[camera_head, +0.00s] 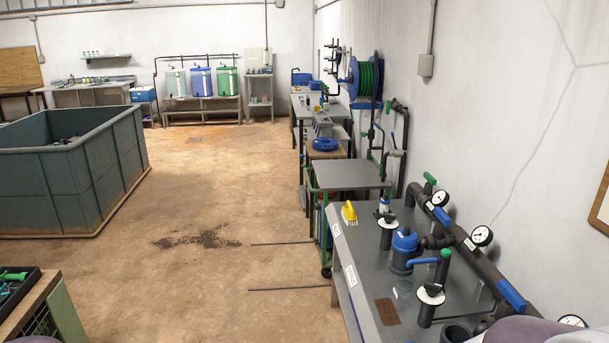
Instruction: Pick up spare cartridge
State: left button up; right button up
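I cannot pick out a spare cartridge for certain. The grey bench (375,265) on the right carries black pipework. A blue-topped filter housing (404,250) stands on it, with two upright black fittings with white discs, one farther (387,229) and one nearer (430,298). A small white cylinder with a blue band (384,206) shows at the bench's far end, partly hidden; I cannot tell what it is. Neither gripper is in view.
Gauges (481,236) and blue-handled valves (511,294) line the wall pipe. A green-framed cart (347,175) stands beyond. A large green tank (65,180) is at left. The floor between is mostly clear.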

aim_at(386, 200)
jog(key=i, duration=3.9)
jog(key=i+z, duration=0.2)
jog(key=z, duration=0.25)
jog(key=i+j+z, duration=0.1)
jog(key=z, duration=0.4)
jog(key=i+j+z, duration=0.2)
jog(key=z, duration=0.25)
jog(key=i+j+z, duration=0.2)
jog(key=z, duration=0.3)
jog(key=i+j+z, duration=0.1)
jog(key=j+z, duration=0.2)
jog(key=z, duration=0.15)
